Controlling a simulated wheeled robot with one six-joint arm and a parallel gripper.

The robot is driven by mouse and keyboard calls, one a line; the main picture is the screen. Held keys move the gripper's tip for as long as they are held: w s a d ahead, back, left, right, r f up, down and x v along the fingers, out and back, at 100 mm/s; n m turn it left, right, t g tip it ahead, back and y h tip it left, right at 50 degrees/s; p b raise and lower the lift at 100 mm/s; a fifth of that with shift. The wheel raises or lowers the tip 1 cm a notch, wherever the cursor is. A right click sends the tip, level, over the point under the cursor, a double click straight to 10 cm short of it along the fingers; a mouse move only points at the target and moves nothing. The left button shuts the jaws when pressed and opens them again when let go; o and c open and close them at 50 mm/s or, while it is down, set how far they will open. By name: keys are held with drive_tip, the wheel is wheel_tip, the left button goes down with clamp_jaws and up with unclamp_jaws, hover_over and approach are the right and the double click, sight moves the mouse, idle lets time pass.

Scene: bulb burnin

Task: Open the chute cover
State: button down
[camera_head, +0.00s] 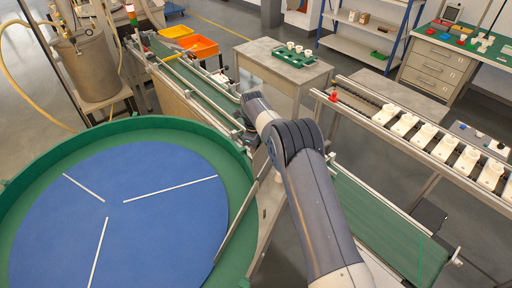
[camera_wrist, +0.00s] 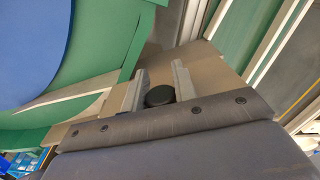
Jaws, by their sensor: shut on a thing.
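The chute cover (camera_wrist: 205,62) is a flat tan plate in the wrist view, between the green-rimmed turntable and the green conveyor. A round black knob (camera_wrist: 159,96) shows between the two grey fingers of my gripper (camera_wrist: 160,70). The fingers stand on both sides of the knob and are shut on it. In the head view my arm hides the gripper and the knob. A tan strip beside the turntable's right rim (camera_head: 270,195) also shows there, partly behind my arm; I cannot tell whether the cover is open.
The blue turntable (camera_head: 150,225) with its green wall fills the left. A green conveyor (camera_head: 385,220) runs past my arm. A rail with white sockets (camera_head: 430,135) stands at right. A grey table (camera_head: 275,62) holds a green tray.

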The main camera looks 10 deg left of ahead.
drive_tip(key=c, duration=1.1)
unclamp_jaws()
drive_tip(key=r, duration=0.3)
drive_tip(key=r+b, duration=0.1)
drive_tip(key=r, duration=0.3)
drive_tip(key=r+b, duration=0.1)
drive_tip(key=r, duration=0.2)
drive_tip(key=shift+s+a+r, duration=0.15)
drive_tip(key=shift+a+r, duration=0.2)
drive_tip(key=shift+c, duration=0.4)
